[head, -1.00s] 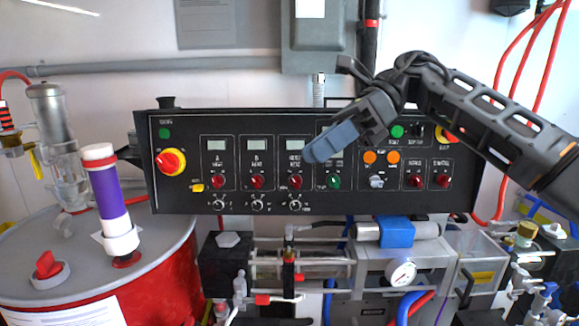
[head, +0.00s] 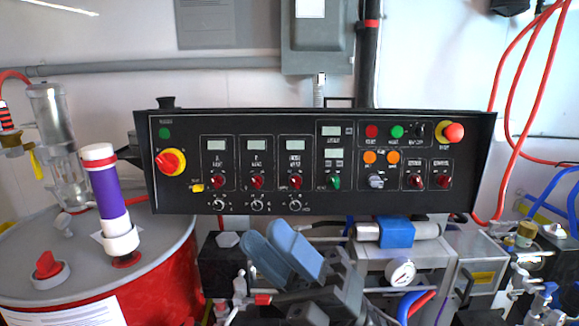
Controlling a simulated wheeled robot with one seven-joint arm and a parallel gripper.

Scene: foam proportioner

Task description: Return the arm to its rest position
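My gripper (head: 284,252) is low in the head view, below the black control panel (head: 275,200) and in front of the pump machinery. Its two blue fingers point up and to the left. They lie close to each other, and a narrow dark gap shows between them; I cannot tell how far apart they are. Nothing shows held between them. The rest of my arm runs down out of the bottom of the picture. The gripper hides part of the machinery behind it. The panel face with its knobs, displays and buttons is now uncovered.
A red drum (head: 165,275) with a grey lid and a purple-banded cylinder (head: 110,197) stands at left. A pressure gauge (head: 401,272) and a blue-banded pump (head: 397,232) are right of my gripper. Red hoses (head: 528,95) hang at right. The space before the panel is clear.

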